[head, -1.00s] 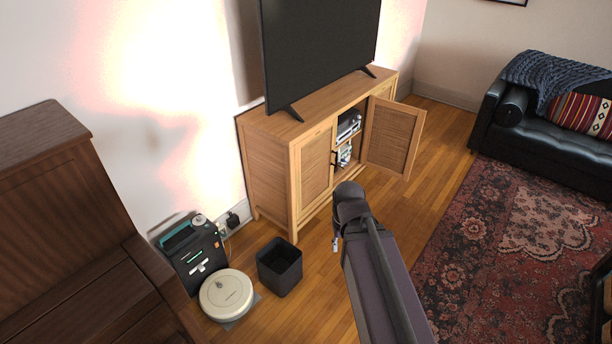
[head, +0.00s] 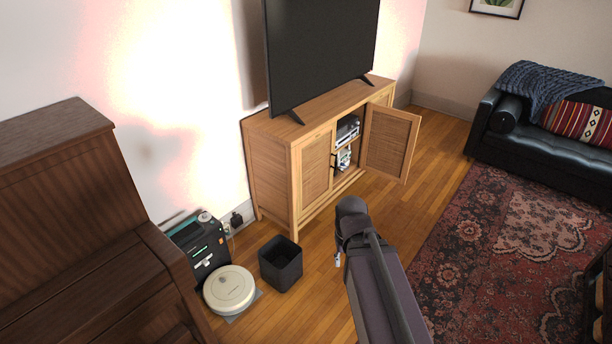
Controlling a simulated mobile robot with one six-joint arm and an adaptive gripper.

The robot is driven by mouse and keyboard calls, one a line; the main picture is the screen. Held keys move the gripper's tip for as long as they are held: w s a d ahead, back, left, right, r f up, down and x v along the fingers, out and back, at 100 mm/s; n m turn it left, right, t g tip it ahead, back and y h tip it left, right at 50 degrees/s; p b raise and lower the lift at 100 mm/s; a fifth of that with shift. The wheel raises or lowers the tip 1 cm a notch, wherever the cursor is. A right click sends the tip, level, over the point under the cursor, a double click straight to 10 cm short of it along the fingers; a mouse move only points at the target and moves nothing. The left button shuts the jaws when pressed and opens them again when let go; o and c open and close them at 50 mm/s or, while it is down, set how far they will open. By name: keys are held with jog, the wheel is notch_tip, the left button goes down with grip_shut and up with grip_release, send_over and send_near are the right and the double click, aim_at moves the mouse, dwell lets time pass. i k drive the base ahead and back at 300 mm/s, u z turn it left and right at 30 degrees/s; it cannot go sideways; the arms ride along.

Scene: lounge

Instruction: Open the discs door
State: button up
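A light wooden cabinet (head: 272,171) stands against the wall under the television. Its right door (head: 391,144) is swung well open, showing a shelf with a silver device (head: 347,129) and smaller items (head: 342,160) below it. Its left door (head: 315,170) is shut, with a dark handle (head: 334,160) near its right edge. I cannot read any label saying which door is the discs door. My arm reaches up from the bottom, in front of the cabinet. My gripper (head: 338,259) shows only as a small tip below the arm's end, apart from the cabinet; its fingers are too small to judge.
A black bin (head: 281,264) stands on the floor left of my arm. A robot vacuum (head: 229,289) and a dark case (head: 200,248) lie beside the brown piano (head: 75,230). A patterned rug (head: 490,240) and black sofa (head: 530,140) are to the right. Bare floor lies before the cabinet.

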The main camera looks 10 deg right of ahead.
aim_at(316, 156)
jog(key=z, duration=0.15)
jog(key=i, duration=0.9)
jog(key=u, duration=0.1)
jog(key=k, duration=0.65)
jog(key=u, duration=0.2)
jog(key=i, duration=0.95)
jog(key=z, duration=0.05)
